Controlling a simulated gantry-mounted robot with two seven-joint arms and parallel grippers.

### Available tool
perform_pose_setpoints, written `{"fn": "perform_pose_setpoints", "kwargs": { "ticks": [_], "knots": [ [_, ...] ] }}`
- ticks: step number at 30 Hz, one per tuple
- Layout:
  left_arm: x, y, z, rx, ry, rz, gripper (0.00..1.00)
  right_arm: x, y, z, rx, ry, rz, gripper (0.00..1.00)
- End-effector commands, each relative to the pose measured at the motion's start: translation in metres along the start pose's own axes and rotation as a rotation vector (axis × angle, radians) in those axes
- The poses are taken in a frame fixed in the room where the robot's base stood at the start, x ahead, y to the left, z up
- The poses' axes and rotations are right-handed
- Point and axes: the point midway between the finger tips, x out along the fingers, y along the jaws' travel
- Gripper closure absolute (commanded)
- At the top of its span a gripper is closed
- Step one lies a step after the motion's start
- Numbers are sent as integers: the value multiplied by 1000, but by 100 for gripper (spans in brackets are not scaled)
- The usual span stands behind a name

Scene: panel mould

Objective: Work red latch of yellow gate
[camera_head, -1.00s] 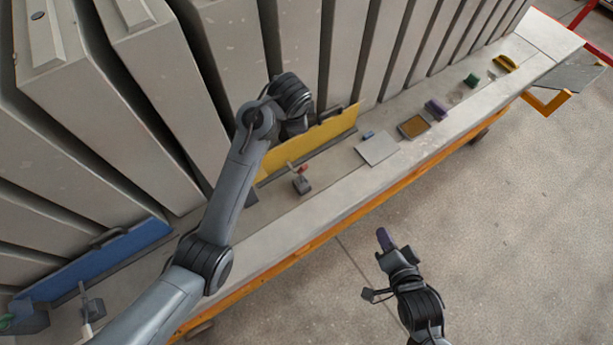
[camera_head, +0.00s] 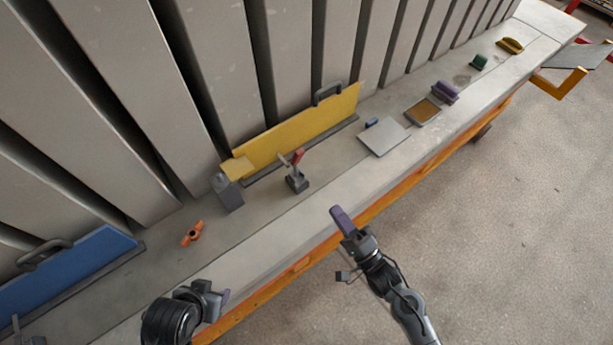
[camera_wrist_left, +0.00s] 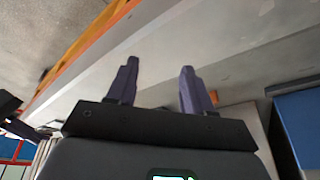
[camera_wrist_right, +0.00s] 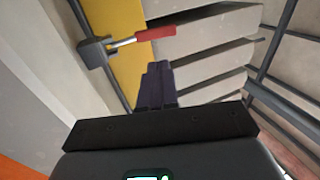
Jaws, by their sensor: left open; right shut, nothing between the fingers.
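The yellow gate (camera_head: 300,130) stands along the foot of the grey panels, with a dark handle on top. Its red latch (camera_head: 298,158) is a red-gripped lever on a small grey block in front of the gate. In the right wrist view the red grip (camera_wrist_right: 156,32) lies beyond my fingers, with the yellow gate (camera_wrist_right: 128,45) behind it. My right gripper (camera_head: 339,214) is shut and empty, at the ledge's front edge, apart from the latch. My left gripper (camera_head: 222,298) is open and empty near the ledge's front edge at lower left; its two fingers show in the left wrist view (camera_wrist_left: 158,82).
An orange wing-shaped part (camera_head: 192,234) lies on the ledge beside a grey block (camera_head: 228,192). A blue gate (camera_head: 70,268) is at lower left. A grey plate (camera_head: 384,138), a tray (camera_head: 422,112) and a purple item (camera_head: 445,92) lie further right. Floor is clear in front.

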Motion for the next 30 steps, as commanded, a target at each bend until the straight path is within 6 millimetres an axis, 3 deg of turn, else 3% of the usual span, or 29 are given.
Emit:
{"fn": "perform_pose_setpoints", "kwargs": {
  "ticks": [1, 6, 11, 24, 30],
  "knots": [
    [8, 2, 12, 2, -21, 3, 49, 1, 3, -2, -5, -2, -5, 100],
    [12, 4, 24, 2, -46, 7, 49, 11, 1, -4, -10, -3, -13, 100],
    [13, 4, 24, 2, -46, 7, 49, 31, 0, -4, -11, -3, -14, 100],
    [17, 4, 25, 3, -46, 7, 49, 110, 0, -3, -10, -3, -13, 100],
    [19, 4, 26, 3, -46, 7, 49, 133, 0, -3, -11, -3, -13, 100]
  ]
}}
